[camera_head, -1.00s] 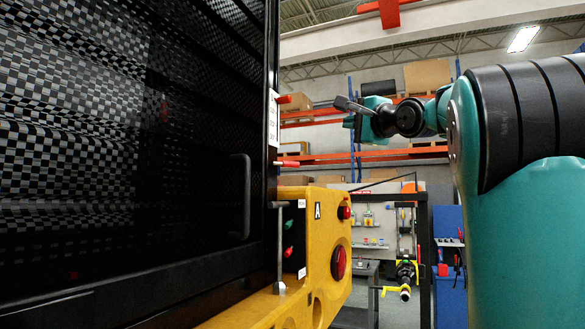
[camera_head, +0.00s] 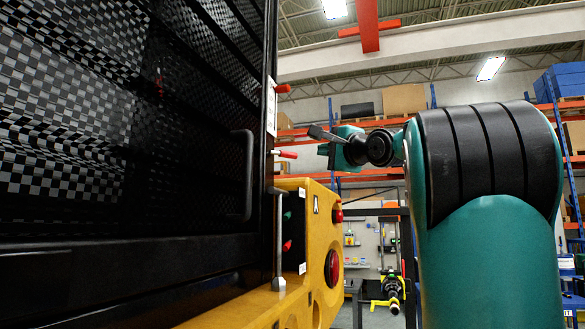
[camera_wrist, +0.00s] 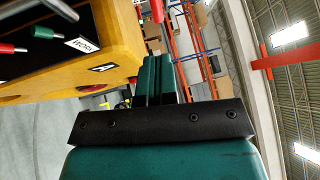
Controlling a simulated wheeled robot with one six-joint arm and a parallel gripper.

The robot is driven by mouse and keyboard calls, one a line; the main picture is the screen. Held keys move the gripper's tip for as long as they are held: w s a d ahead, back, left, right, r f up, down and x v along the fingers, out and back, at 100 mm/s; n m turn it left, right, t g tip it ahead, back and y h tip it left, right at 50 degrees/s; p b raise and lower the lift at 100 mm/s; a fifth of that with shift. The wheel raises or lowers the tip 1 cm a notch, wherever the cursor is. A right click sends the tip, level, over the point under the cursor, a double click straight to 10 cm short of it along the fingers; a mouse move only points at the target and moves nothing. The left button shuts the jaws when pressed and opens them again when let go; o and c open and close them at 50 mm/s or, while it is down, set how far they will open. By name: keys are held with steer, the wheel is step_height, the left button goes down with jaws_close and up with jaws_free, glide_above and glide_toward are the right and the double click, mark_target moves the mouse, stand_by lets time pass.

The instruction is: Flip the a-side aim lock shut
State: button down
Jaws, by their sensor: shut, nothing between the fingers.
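The yellow housing (camera_head: 312,240) marked A (camera_head: 316,203) has a dark recessed panel with a green-tipped lever (camera_head: 288,214) and a red-tipped lever (camera_head: 287,245). Two red-tipped parts, one upper (camera_head: 282,88) and one lower (camera_head: 288,154), stick out from the black frame above it. I cannot tell for sure which one is the a-side aim lock. My gripper (camera_head: 322,133) is shut and empty, above and right of the housing, apart from it. In the wrist view its teal fingers (camera_wrist: 158,75) lie together; the green lever (camera_wrist: 42,31) and red lever (camera_wrist: 12,48) show at upper left.
A large black mesh-panelled cabinet with a vertical handle (camera_head: 242,175) fills the left. A red button (camera_head: 332,268) sits on the housing's right face. Behind are orange-beamed racks (camera_head: 380,122) and a tool on a yellow stand (camera_head: 391,290). Open air surrounds my gripper.

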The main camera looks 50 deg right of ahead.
mark_target(291, 155)
steer(key=p+x, duration=0.8)
steer(key=x, duration=0.5)
steer(key=shift+f, duration=0.1)
steer(key=shift+w+d+p, duration=0.15)
steer(key=shift+w+p, duration=0.25)
steer(key=shift+w, duration=0.05)
steer(key=shift+f, duration=0.1)
steer(key=shift+d, duration=0.1)
